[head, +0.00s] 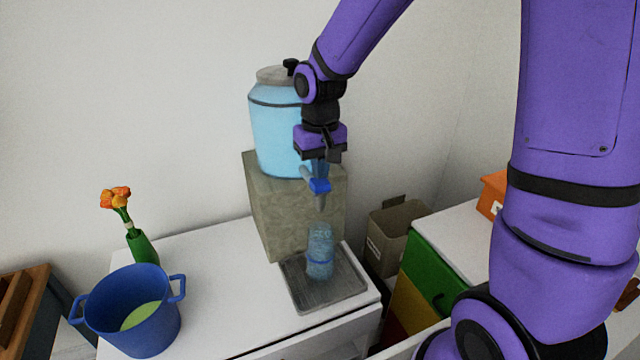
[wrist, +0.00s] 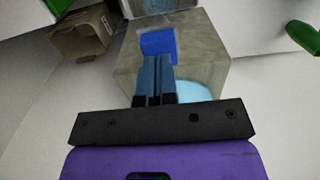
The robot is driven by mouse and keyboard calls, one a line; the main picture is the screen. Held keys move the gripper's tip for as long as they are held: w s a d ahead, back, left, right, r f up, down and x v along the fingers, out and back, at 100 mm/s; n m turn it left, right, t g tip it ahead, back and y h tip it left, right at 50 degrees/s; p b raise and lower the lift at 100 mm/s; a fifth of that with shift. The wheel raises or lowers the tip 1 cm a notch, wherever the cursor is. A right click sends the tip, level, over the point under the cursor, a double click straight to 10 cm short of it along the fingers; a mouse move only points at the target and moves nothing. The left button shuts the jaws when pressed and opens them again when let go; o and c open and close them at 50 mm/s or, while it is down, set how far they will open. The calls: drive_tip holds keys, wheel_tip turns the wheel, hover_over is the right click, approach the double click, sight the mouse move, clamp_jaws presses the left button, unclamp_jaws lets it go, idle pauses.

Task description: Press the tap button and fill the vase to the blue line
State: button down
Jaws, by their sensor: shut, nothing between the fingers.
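A light-blue water dispenser (head: 275,135) with a grey lid stands on a stone-like block (head: 262,205). Its tap has a blue button (head: 319,186), which also shows in the wrist view (wrist: 158,42). A clear bluish vase (head: 320,262) with a blue line around it stands upright under the tap on a grey drip tray (head: 300,297). The water level in the vase is hard to tell. My gripper (head: 322,165) is shut and empty, its fingertips just above the blue button. In the wrist view the fingers (wrist: 155,62) reach the button's edge; I cannot tell whether they touch.
A blue pot (head: 150,325) with green contents and a green vase with orange flowers (head: 143,246) stand at the left of the white counter (head: 225,300). A cardboard box (head: 385,245) and a drawer unit with a green front (head: 432,275) are on the right.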

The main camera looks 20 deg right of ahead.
drive_tip(key=shift+s+f, duration=0.1)
drive_tip(key=shift+f, duration=0.9)
idle(5.9)
drive_tip(key=shift+r, duration=3.6)
